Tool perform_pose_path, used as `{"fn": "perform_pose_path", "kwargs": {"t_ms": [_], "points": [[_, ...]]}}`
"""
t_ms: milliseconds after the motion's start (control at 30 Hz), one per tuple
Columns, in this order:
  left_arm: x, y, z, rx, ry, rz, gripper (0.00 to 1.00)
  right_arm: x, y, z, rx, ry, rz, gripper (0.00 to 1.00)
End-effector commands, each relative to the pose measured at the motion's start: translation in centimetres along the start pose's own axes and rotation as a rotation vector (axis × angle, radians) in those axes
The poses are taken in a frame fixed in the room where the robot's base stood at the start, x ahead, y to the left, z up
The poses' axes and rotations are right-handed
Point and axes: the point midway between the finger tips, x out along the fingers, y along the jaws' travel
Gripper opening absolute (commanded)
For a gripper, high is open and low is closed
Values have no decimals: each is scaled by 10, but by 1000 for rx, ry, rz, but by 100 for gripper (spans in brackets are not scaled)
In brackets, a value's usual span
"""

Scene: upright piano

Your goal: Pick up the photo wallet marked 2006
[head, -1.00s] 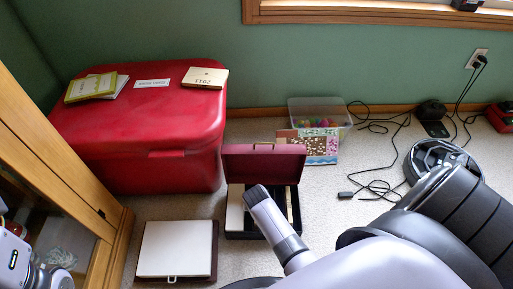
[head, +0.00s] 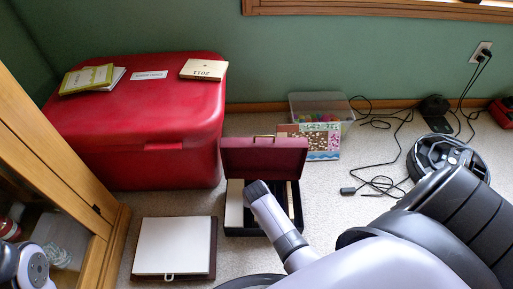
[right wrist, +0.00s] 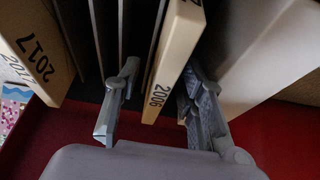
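The photo wallet marked 2006 (right wrist: 172,62) is cream with a dark number on its end. It stands on edge among other wallets and dark dividers in the open maroon case (head: 263,158). In the right wrist view my right gripper (right wrist: 160,96) is open, with one finger on each side of this wallet. The right-hand finger is close to the wallet and a gap shows on the left; I cannot tell whether either finger touches. In the head view my right arm reaches over the case and hides part of its inside.
A wallet marked 2017 (right wrist: 38,50) stands at the left in the case. A red chest (head: 140,130) behind bears booklets and a wallet marked 2011 (head: 204,69). A white-topped flat box (head: 173,246) lies left of the case. Cables (head: 382,185) run on the carpet to the right.

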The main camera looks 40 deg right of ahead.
Motion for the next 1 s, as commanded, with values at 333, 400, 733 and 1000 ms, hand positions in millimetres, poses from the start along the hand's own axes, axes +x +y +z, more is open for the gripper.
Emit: {"fn": "perform_pose_path", "kwargs": {"t_ms": [333,400,733,1000], "points": [[-1,0,0,-1,-5,-3,0,3,0,1,1,0,0,37],[-1,0,0,-1,-5,-3,0,3,0,1,1,0,0,37],[-1,0,1,-1,-6,-3,0,2,0,1,0,0,0,17],[-2,0,1,-1,-7,-2,0,2,0,1,0,0,0,0]]}}
